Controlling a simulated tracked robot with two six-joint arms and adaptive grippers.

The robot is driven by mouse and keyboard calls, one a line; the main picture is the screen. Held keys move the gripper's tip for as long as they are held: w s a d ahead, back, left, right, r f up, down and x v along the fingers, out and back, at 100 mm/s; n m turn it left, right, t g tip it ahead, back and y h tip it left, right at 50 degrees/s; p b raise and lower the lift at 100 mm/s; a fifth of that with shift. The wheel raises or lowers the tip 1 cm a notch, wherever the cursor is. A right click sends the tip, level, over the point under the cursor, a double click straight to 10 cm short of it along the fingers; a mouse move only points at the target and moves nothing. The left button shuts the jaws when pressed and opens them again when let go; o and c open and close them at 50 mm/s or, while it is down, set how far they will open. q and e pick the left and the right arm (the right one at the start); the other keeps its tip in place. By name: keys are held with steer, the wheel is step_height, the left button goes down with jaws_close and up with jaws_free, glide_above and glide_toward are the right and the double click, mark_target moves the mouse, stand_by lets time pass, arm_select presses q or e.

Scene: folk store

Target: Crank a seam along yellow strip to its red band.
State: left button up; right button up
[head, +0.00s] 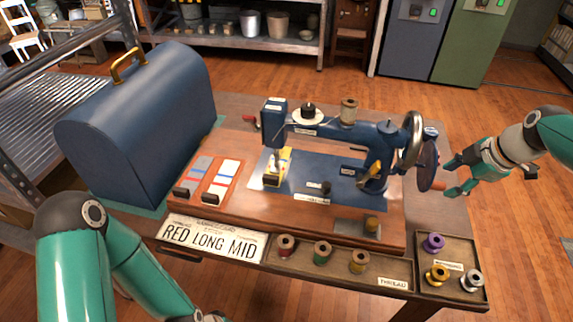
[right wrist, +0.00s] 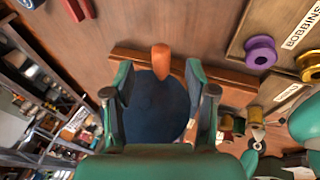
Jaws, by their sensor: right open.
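A blue sewing machine (head: 385,140) stands on a wooden base. A yellow strip (head: 287,160) lies under its needle end, partly hidden by the head; I cannot make out its red band. A dark blue crank wheel (head: 428,165) is on the machine's right side, with an orange handle (head: 439,186). My right gripper (head: 449,176) is open beside the wheel. In the right wrist view, the handle (right wrist: 161,58) shows between the open fingers (right wrist: 153,75), with the wheel (right wrist: 155,108) behind it. I cannot tell whether they touch.
A sign (head: 210,238) reads "RED LONG MID". Thread spools (head: 322,252) and a bobbin tray (head: 450,290) line the front edge. A large blue case (head: 140,125) stands at left. Space right of the table is clear.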

steer(key=p+v, duration=0.2)
steer(key=v, duration=0.2)
steer(key=shift+r, duration=0.15)
stand_by(0.4)
steer(key=shift+s, duration=0.1)
